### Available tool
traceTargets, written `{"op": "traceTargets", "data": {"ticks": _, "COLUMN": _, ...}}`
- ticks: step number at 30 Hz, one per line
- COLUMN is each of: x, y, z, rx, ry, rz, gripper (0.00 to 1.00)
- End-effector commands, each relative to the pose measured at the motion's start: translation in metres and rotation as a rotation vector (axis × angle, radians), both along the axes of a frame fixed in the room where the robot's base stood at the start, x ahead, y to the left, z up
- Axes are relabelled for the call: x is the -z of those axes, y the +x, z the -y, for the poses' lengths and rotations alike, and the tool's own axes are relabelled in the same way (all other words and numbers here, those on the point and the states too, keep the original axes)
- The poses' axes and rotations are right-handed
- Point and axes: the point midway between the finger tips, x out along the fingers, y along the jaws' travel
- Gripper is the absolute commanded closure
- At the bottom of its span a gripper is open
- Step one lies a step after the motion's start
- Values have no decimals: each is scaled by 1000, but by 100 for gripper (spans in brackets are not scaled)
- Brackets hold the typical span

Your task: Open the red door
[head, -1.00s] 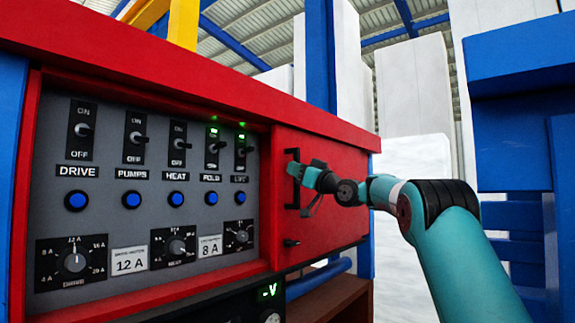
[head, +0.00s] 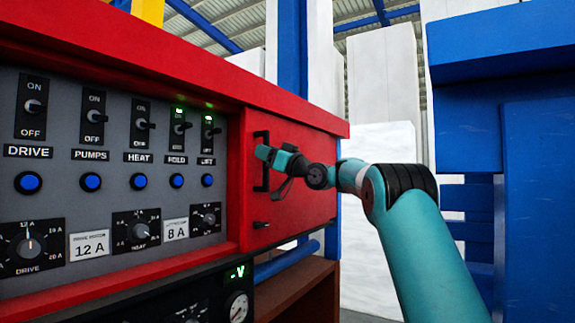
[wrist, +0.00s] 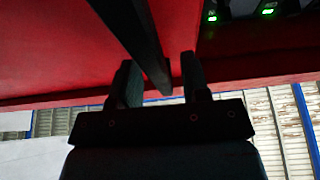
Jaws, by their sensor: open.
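The red door (head: 305,178) is on the right end of the red panel and looks shut. It has an upright black bar handle (head: 262,184) near its left edge. My gripper (head: 270,155) is at the upper part of the handle in the head view. In the wrist view, the handle bar (wrist: 138,40) runs between the two dark fingers of my gripper (wrist: 160,78), with gaps on both sides. The jaws are open and not clamped on it. A small black latch or knob (head: 261,225) sits below the handle.
Left of the door is a grey panel (head: 110,125) with switches, blue buttons and dials; two green lights glow. A brown shelf (head: 310,295) and blue bar (head: 287,260) lie below. Blue structures (head: 535,150) stand close on the right of my arm.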

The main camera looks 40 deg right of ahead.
Motion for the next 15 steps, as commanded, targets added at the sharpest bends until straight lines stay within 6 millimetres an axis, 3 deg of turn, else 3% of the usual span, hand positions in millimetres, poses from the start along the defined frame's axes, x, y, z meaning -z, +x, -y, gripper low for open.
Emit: {"op": "traceTargets", "data": {"ticks": 15, "x": 53, "y": -106, "z": 36, "rx": 5, "ry": -1, "rz": 1, "gripper": 57}}
